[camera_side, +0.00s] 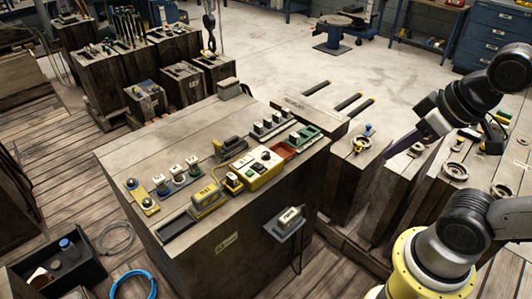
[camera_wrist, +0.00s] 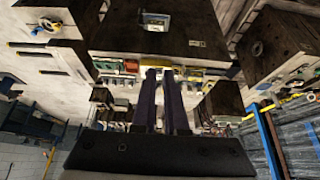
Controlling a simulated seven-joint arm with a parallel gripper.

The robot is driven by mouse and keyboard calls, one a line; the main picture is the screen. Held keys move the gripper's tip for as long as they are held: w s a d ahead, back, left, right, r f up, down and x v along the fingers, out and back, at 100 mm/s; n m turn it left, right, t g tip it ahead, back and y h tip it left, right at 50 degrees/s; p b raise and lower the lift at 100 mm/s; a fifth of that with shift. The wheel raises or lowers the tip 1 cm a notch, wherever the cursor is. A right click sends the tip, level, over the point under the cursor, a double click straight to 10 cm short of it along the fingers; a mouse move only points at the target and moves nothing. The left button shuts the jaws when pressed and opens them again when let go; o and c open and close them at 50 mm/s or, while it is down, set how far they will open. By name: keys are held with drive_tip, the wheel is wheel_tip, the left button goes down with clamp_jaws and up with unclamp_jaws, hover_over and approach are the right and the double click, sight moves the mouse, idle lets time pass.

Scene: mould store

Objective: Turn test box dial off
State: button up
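The test box appears to be the yellow box (camera_side: 259,169) with a pale top panel, on the wooden bench block in the side view. Dark round controls show on its panel, but the dial's setting is too small to read. My gripper (camera_side: 390,152), with dark purple fingers, is in the air to the right of the bench block, well apart from the box. In the wrist view my gripper's two fingers (camera_wrist: 160,72) stand a little apart with nothing seen between them. They partly cover the row of devices there, and I cannot clearly pick out the test box.
A red tray (camera_side: 284,149) and a green device (camera_side: 305,136) sit close behind the box. A yellow device (camera_side: 207,199) marked 521 stands to its left. Switch units (camera_side: 174,179) and a dark handled device (camera_side: 230,147) are near. The bench's left rear top (camera_side: 165,130) is clear.

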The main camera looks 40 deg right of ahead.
drive_tip(key=shift+o, duration=1.2)
drive_tip(key=shift+m, duration=0.3)
drive_tip(key=shift+o, duration=1.1)
drive_tip(key=shift+s+f+m, duration=0.1)
drive_tip(key=shift+s+m, duration=0.1)
drive_tip(key=shift+m, duration=0.4)
drive_tip(key=o, duration=0.3)
drive_tip(key=r+m, duration=0.2)
drive_tip(key=w+r+m, duration=0.1)
drive_tip(key=m, duration=0.1)
drive_tip(key=shift+d+r, duration=0.4)
drive_tip(key=w+d+r+m+h, duration=0.1)
drive_tip(key=w+r+m, duration=0.5)
drive_tip(key=w+r, duration=0.1)
drive_tip(key=m+g+h, duration=0.3)
drive_tip(key=m+g, duration=0.3)
drive_tip(key=m, duration=0.5)
hover_over(265, 154)
drive_tip(key=w+a, duration=0.2)
drive_tip(key=a, duration=0.2)
wheel_tip(265, 154, down, 18)
drive_tip(key=shift+n+g, duration=0.4)
drive_tip(key=shift+g, duration=0.2)
drive_tip(key=a+x, duration=0.1)
drive_tip(key=x, duration=0.5)
drive_tip(key=a+x, duration=0.1)
drive_tip(key=x, duration=0.5)
drive_tip(key=w+a+f+x, duration=0.1)
drive_tip(key=x, duration=0.6)
drive_tip(key=shift+f, duration=0.1)
